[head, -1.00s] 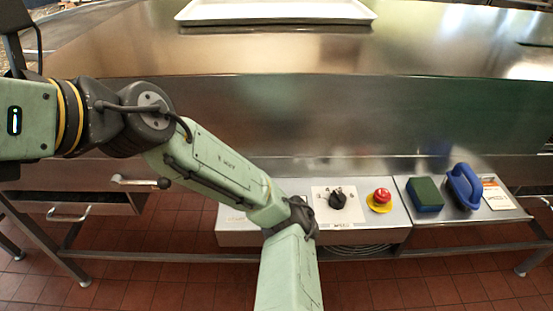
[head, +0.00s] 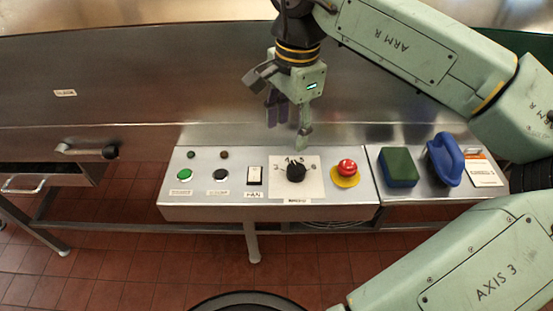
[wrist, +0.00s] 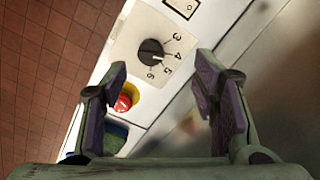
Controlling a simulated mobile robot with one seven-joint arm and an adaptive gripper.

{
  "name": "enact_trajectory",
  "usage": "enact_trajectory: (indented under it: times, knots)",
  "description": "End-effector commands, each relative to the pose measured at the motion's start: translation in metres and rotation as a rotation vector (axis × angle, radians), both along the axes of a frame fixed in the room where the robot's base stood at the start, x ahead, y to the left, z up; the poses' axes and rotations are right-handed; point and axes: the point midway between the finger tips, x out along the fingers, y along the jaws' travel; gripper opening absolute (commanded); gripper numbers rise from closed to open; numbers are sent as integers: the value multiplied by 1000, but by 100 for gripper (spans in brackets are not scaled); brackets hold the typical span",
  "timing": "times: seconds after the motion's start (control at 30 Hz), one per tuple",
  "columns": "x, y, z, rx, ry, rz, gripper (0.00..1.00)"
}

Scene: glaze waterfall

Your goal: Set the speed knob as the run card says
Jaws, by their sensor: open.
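The speed knob (head: 295,172) is black and round, on a pale dial plate (head: 313,184) on the front control panel. It also shows in the wrist view (wrist: 151,52), with numbers 3 to 6 visible; its pale mark seems to point near 5. My gripper (head: 286,130) is open and empty, above and slightly behind the knob, apart from it. In the wrist view its purple-padded fingers (wrist: 160,75) frame the area just below the knob. A card with an orange top (head: 482,168) lies at the panel's right; its writing is too small to read.
A red emergency button (head: 347,168) stands just right of the knob. A white rocker switch (head: 255,175), a green button (head: 184,174) and a black button (head: 221,174) are to its left.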

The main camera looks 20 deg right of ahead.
Motion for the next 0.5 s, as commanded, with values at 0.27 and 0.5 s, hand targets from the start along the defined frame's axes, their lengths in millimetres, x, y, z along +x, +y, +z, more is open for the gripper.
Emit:
enact_trajectory:
  times: [0.27,0.5]
  knots:
    - [-8,-22,-20,-44,24,-27,54]
    - [-8,-21,-65,-42,25,-27,54]
